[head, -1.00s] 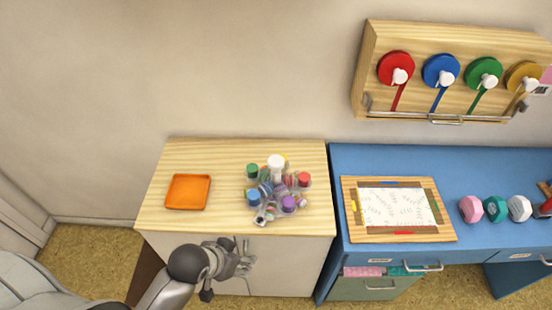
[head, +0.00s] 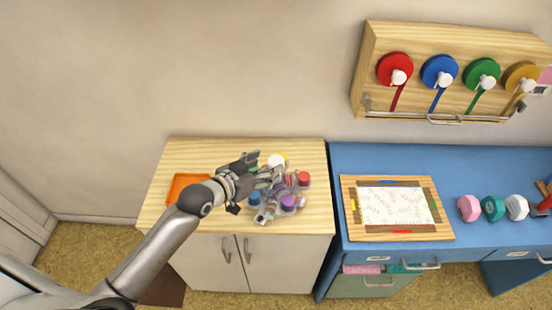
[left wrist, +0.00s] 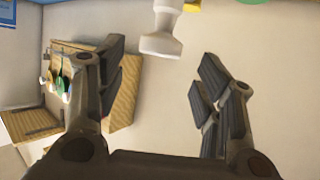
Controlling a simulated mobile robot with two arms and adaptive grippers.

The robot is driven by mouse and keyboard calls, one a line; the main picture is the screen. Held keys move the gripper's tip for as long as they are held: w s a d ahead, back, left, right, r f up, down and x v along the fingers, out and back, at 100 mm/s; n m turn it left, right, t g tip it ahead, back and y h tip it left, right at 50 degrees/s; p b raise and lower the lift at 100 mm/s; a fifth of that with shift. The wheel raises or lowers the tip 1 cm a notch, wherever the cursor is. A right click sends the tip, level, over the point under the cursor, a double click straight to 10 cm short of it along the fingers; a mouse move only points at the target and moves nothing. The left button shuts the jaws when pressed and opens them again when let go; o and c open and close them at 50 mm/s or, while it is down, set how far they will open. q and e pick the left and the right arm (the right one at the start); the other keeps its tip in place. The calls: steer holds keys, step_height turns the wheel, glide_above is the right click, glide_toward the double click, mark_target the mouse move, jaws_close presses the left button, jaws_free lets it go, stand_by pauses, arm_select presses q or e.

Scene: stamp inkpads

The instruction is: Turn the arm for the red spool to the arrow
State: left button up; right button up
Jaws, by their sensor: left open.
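A carousel of coloured spools stands on the light wooden cabinet top in the head view, with a red spool (head: 303,179) on its right side and a purple spool (head: 288,201) at its front. Its white centre knob (head: 277,160) also shows in the left wrist view (left wrist: 161,35), beyond the fingers. My left gripper (head: 262,172) is open and empty, over the left part of the carousel, and hides some of it. In the left wrist view its two fingers (left wrist: 162,72) are spread wide. I cannot make out an arrow.
An orange tray (head: 184,188) lies left, partly behind my arm. A wall rack (head: 510,41) holds red, blue, green and yellow ribbon spools. A framed board (head: 440,234) and several faceted pieces lie on the blue desk (head: 345,157). The cabinet's front right is free.

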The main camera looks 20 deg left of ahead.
mark_target(274, 162)
arm_select(q)
steer(key=shift+p+x, duration=0.35)
steer(key=shift+x, duration=2.6)
steer(key=shift+s, duration=0.1)
jaws_close()
